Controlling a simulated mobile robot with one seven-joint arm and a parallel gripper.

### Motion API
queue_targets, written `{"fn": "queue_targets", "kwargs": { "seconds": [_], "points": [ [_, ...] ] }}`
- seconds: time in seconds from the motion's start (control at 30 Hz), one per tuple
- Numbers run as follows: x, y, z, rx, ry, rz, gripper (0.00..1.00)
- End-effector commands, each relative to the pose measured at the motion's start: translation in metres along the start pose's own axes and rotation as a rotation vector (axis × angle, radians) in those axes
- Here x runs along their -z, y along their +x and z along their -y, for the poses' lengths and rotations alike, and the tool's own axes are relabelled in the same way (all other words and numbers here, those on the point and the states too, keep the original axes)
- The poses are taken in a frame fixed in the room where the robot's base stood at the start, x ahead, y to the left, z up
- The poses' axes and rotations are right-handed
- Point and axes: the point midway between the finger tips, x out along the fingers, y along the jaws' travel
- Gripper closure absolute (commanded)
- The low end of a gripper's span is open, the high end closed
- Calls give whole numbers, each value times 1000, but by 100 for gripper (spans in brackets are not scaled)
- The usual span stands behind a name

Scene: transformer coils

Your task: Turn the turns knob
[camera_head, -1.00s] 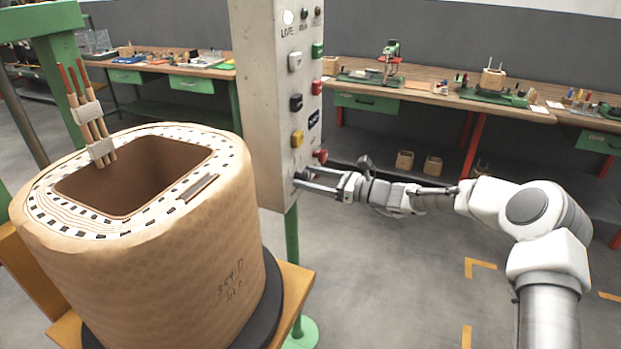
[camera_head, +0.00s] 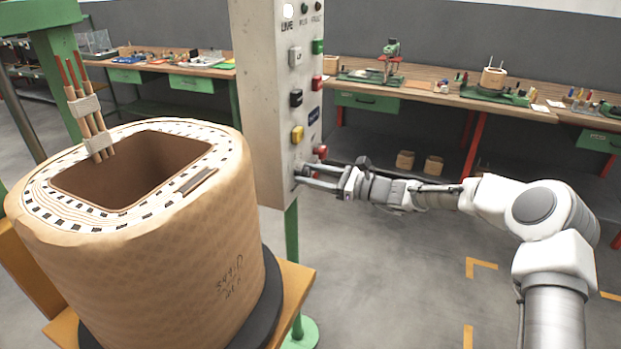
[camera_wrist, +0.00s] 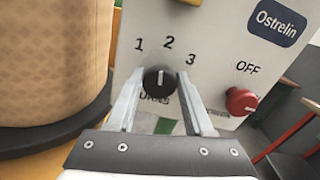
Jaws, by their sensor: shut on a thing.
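The turns knob (camera_wrist: 159,81) is a black round dial with a white pointer line, on the lower front of a pale control panel (camera_head: 262,100). In the wrist view the numbers 1, 2 and 3 are printed above it, and its pointer stands near 2. The label under it is partly hidden. My gripper (camera_wrist: 160,90) reaches the panel from the front, with one finger on each side of the knob, shut on it. In the head view my gripper (camera_head: 305,175) is at the panel's lower edge, and the knob is mostly hidden there.
A red OFF button (camera_wrist: 241,101) sits just right of the knob. A yellow button (camera_head: 297,135) and others are above. A large wrapped coil (camera_head: 215,225) stands left of the panel. Workbenches (camera_head: 430,92) line the back wall. The floor at right is open.

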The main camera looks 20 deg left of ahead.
Motion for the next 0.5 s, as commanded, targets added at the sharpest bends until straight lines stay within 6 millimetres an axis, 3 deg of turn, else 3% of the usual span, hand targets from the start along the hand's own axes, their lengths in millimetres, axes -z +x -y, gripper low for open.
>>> {"fn": "queue_targets", "kwargs": {
  "seconds": [0.5],
  "points": [
    [4,0,-2,1,-422,-1,100]
  ]
}}
